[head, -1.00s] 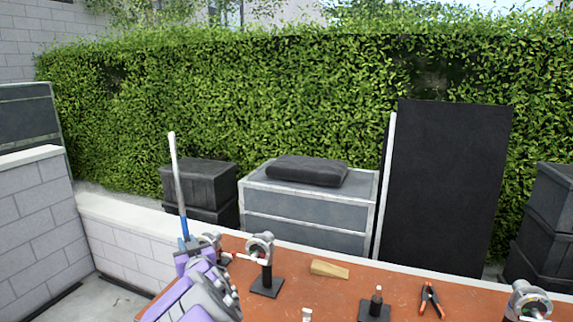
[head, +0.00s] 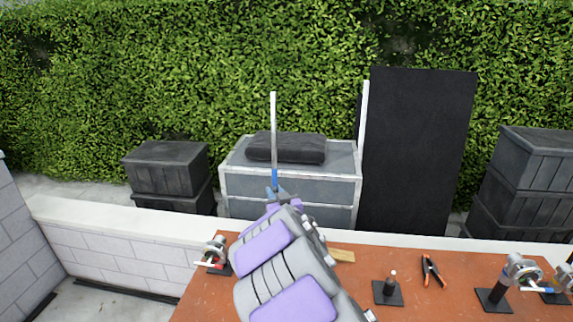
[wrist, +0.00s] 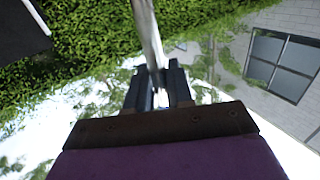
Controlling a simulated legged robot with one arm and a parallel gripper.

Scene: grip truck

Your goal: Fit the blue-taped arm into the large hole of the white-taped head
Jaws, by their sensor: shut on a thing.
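My gripper (head: 278,196) is shut on the blue-taped arm (head: 274,135), a thin pale rod with a blue band just above the jaws. The rod stands nearly upright above the table's far side. In the wrist view the rod (wrist: 148,35) rises from between the dark fingers (wrist: 160,92). A metal grip head (head: 214,250) with a red mark stands at the table's left. Another head (head: 515,270) stands on a black base at the right, with a further one (head: 562,278) beside it. I cannot tell which head has white tape. My arm hides part of the table.
The orange table (head: 445,303) also holds a wooden wedge (head: 341,255), a small post on a black base (head: 387,292) and an orange-black clamp (head: 431,270). A low white wall (head: 110,225), grey cabinet (head: 290,190) and black panel (head: 417,150) stand behind. Air above the table is open.

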